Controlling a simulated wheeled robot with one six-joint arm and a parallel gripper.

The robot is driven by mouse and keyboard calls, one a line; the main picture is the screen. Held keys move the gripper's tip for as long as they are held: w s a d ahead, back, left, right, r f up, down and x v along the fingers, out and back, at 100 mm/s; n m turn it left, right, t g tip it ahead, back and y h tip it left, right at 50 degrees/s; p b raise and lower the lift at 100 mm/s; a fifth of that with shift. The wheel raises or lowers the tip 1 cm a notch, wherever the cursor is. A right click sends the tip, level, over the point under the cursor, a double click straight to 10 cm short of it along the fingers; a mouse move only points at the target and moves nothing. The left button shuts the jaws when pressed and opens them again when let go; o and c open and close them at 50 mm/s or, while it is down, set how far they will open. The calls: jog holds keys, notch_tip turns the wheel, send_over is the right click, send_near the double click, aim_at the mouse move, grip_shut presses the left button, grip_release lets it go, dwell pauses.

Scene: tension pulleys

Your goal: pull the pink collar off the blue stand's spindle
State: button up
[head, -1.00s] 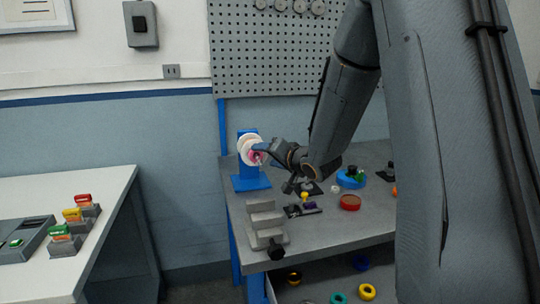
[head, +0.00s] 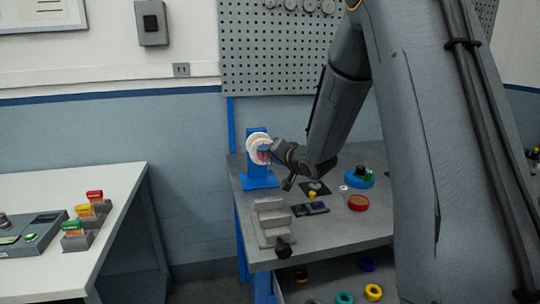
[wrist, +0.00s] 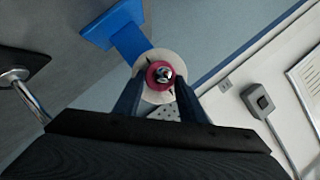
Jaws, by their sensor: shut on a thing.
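The blue stand (head: 261,178) is upright at the table's far left corner, with a large white disc (head: 253,139) on its front. In the wrist view, the pink collar (wrist: 152,77) sits in front of the white disc (wrist: 148,98), around a shiny metal spindle end (wrist: 165,73). My gripper (wrist: 158,82) has one finger on each side of the collar and is shut on it. In the head view, my gripper (head: 267,149) is close against the disc's front and hides most of the collar. I cannot tell whether the collar has shifted along the spindle.
A grey stepped block (head: 271,222) stands at the table's front left. A red round dish (head: 358,202) and a blue round part (head: 358,181) lie to the right. Several coloured rings are on the lower shelf. A white table (head: 95,255) with a control box stands at left.

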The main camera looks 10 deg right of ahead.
jog(key=shift+s, duration=0.1)
jog(key=shift+s, duration=0.25)
jog(key=shift+s+p, duration=1)
jog(key=shift+s, duration=0.5)
dwell(1.3)
jog(key=shift+s+p, duration=0.6)
jog(key=shift+s, duration=1.05)
jog(key=shift+s, duration=0.15)
jog(key=shift+s+p, duration=0.7)
jog(key=shift+s, duration=0.95)
jog(key=shift+s, duration=0.7)
